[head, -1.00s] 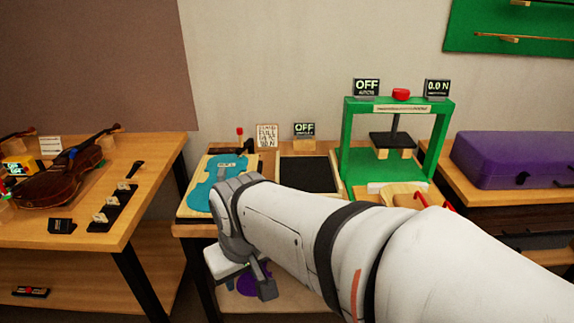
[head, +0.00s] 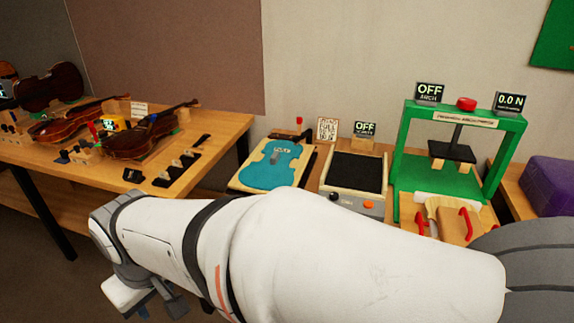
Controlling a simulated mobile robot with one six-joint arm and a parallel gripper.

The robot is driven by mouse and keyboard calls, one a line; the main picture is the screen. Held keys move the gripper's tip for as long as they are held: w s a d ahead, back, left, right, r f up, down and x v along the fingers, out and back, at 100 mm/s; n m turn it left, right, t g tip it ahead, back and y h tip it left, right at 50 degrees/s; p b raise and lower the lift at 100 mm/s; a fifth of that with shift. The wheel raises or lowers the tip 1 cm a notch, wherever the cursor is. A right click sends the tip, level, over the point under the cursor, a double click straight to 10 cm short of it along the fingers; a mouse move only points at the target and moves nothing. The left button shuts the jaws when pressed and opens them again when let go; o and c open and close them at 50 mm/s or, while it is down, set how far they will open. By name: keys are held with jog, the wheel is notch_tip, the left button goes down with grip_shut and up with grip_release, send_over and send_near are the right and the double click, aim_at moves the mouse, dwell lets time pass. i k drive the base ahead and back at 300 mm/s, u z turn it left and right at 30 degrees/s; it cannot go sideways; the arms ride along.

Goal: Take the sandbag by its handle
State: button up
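I cannot make out a sandbag for sure in the head view. A tan block with red handles (head: 458,224) lies at the front of the green press, partly hidden by my arm; I cannot tell exactly what it is. My gripper (head: 150,303) is at the lower left, low in front of the middle bench, at the picture's bottom edge. Its fingertips are cut off or turned away, so its opening and anything in it do not show. My arm hides the area under the middle bench.
The middle bench carries a blue violin-shaped plate (head: 272,168), a black-topped device (head: 355,172) and a green press (head: 405,160). A left table (head: 205,160) holds several violins. A purple case (head: 552,185) is at the right. Floor shows at the lower left.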

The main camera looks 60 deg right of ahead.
aim_at(459, 227)
jog(key=u, duration=0.15)
jog(key=k, duration=2.25)
jog(key=z, duration=1.3)
jog(key=i, duration=1)
jog(key=z, duration=0.1)
